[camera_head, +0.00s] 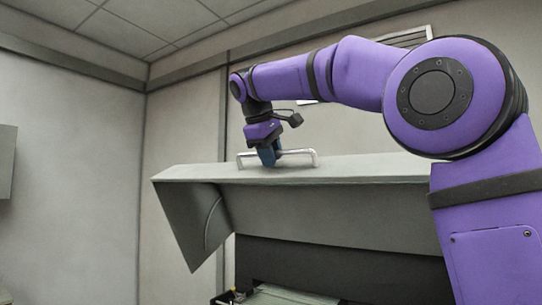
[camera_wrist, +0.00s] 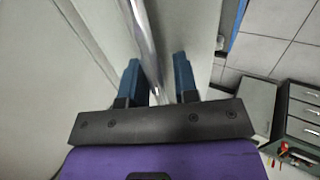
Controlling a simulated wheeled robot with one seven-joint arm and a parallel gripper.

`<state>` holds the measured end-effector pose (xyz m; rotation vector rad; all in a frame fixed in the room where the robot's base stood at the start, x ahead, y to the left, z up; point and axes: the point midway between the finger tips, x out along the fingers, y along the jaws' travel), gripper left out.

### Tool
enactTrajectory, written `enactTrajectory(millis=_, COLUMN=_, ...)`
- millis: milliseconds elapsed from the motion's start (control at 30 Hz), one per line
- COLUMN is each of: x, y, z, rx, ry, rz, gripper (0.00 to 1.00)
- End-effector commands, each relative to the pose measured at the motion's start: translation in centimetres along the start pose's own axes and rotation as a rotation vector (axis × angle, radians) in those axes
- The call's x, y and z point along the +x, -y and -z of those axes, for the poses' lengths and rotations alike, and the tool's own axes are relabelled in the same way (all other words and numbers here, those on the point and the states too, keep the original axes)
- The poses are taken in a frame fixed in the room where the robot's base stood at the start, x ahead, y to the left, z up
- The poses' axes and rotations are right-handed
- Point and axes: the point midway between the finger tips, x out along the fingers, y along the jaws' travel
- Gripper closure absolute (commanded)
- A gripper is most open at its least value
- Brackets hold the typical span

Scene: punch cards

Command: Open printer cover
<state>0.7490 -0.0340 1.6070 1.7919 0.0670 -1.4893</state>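The grey printer cover (camera_head: 300,215) is raised and tilted, with its side panel and underside showing above a dark opening (camera_head: 330,265). A silver bar handle (camera_head: 300,154) stands on the cover's upper face. My gripper (camera_head: 269,157) is at the left part of the handle. In the wrist view, the handle bar (camera_wrist: 142,35) runs between the two blue fingers of my gripper (camera_wrist: 157,65), which are apart with gaps on both sides of the bar. Part of the cover's right side is hidden behind my purple arm.
A dark tray (camera_head: 229,297) with small items sits below the cover at the bottom. In the wrist view, a drawer cabinet (camera_wrist: 300,122) stands on the tiled floor at the right. The space left of the cover is clear up to the wall.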

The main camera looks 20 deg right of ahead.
Motion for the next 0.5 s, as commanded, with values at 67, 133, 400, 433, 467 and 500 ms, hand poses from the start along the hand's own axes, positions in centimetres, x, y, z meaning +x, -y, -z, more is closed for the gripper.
enactTrajectory(millis=67, x=0.01, y=0.00, z=0.00, rx=0.000, ry=0.000, rz=0.000, gripper=0.62)
enactTrajectory(millis=133, x=0.00, y=0.00, z=0.00, rx=0.000, ry=0.000, rz=0.000, gripper=0.62)
enactTrajectory(millis=400, x=-0.14, y=0.02, z=0.00, rx=0.000, ry=-0.001, rz=0.000, gripper=0.62)
enactTrajectory(millis=433, x=-0.27, y=0.01, z=0.01, rx=0.000, ry=-0.001, rz=0.000, gripper=0.62)
enactTrajectory(millis=467, x=-0.46, y=0.01, z=0.02, rx=0.000, ry=-0.002, rz=-0.001, gripper=0.62)
enactTrajectory(millis=500, x=-0.79, y=0.01, z=0.03, rx=0.000, ry=-0.002, rz=-0.001, gripper=0.62)
